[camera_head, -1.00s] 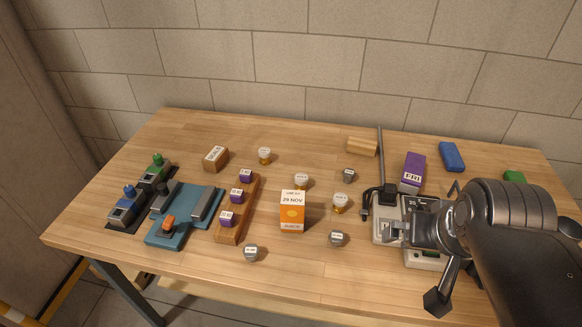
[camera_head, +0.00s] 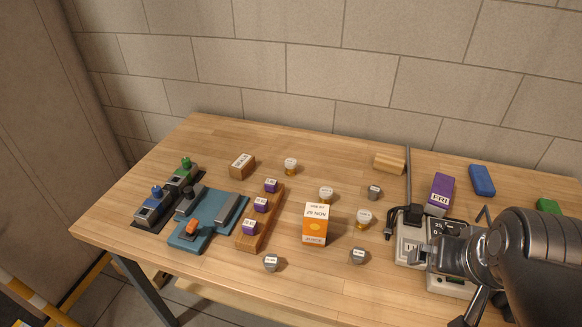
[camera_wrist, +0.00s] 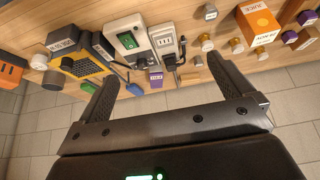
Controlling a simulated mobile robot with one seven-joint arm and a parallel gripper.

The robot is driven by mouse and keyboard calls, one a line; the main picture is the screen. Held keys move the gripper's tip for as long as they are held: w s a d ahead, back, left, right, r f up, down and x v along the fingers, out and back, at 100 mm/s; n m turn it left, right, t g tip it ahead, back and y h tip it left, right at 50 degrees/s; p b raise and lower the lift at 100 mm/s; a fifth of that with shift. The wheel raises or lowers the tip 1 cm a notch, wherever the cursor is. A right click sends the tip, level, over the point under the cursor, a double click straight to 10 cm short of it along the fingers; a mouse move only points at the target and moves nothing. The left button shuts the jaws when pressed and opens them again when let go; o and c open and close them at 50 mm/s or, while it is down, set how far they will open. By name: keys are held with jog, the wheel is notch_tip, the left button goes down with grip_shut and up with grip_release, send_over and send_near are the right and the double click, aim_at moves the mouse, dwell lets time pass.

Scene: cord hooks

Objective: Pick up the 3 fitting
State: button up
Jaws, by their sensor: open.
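Several small round fittings stand on the table. The grey ones are at the front left (camera_head: 271,262), front middle (camera_head: 358,256) and further back (camera_head: 374,192). The gold ones with white tops are at the back (camera_head: 291,166), in the middle (camera_head: 326,194) and beside the power unit (camera_head: 364,218). Their labels are too small to read, so I cannot tell which is the 3 fitting. My gripper (camera_head: 424,254) is open over the power unit at the right, to the right of the fittings. The wrist view shows its two fingers (camera_wrist: 166,92) apart with nothing between them.
An orange juice carton (camera_head: 315,231) stands among the fittings. A wooden rack (camera_head: 270,228) with purple-labelled pieces and a blue fixture (camera_head: 232,221) are to the left. The power unit (camera_head: 404,251) with a black plug and upright post is at the right.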

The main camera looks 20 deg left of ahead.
jog(key=c, duration=0.7)
jog(key=shift+w, duration=0.1)
jog(key=w+a+r, duration=0.2)
jog(key=w+a, duration=0.1)
jog(key=w, duration=0.3)
jog(key=w+a+r, duration=0.2)
jog(key=w, duration=0.5)
jog(key=n+g+y, duration=0.1)
jog(key=n, duration=0.2)
send_over(291, 162)
jog(key=s, duration=0.3)
notch_tip(291, 162, down, 16)
jog(key=x, duration=0.5)
jog(key=shift+d, duration=0.2)
jog(key=shift+s+d+x, duration=0.1)
jog(key=shift+s+x, duration=0.05)
jog(key=shift+x, duration=1.15)
jog(key=shift+s+d+x, duration=0.1)
jog(key=shift+s+x, duration=0.1)
jog(key=shift+x, duration=1.05)
